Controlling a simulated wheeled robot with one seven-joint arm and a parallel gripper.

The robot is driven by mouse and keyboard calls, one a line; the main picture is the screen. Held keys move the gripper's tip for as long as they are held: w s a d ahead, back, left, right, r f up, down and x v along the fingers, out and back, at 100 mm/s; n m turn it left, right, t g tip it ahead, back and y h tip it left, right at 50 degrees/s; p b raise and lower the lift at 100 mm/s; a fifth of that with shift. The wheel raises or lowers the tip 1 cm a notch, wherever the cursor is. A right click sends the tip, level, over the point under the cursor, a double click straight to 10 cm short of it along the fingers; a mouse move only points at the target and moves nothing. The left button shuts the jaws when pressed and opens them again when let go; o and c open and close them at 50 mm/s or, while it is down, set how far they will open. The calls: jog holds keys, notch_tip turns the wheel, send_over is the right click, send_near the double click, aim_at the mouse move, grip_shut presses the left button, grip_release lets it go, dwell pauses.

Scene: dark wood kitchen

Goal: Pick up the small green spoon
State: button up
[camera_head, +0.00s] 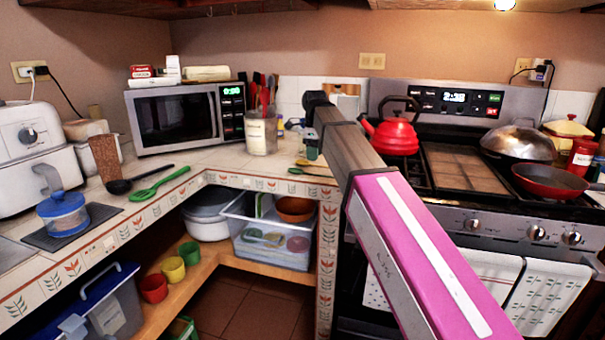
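A small olive-green spoon (311,171) lies on the tiled counter near its inner corner, just left of my arm. A larger, brighter green slotted spoon (160,184) lies on the left counter near the front edge. My arm, with a pink link, reaches from the bottom right up to a dark joint near the back wall. I cannot make out my gripper's fingers, and no contact with either spoon shows.
A black ladle (138,178) lies beside the larger green spoon. A utensil crock (262,134) and a microwave (188,118) stand behind. The stove at right holds a red kettle (393,135) and a red pan (550,181). A clear bin (272,243) sits on the shelf below.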

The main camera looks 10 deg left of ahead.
aim_at(316, 174)
jog(key=shift+w+d+f, duration=0.1)
jog(key=shift+d+f, duration=0.05)
jog(key=shift+f, duration=1.5)
jog(key=shift+w+d+f, duration=0.1)
jog(key=shift+d+f, duration=0.05)
jog(key=shift+f, duration=1.5)
grip_shut()
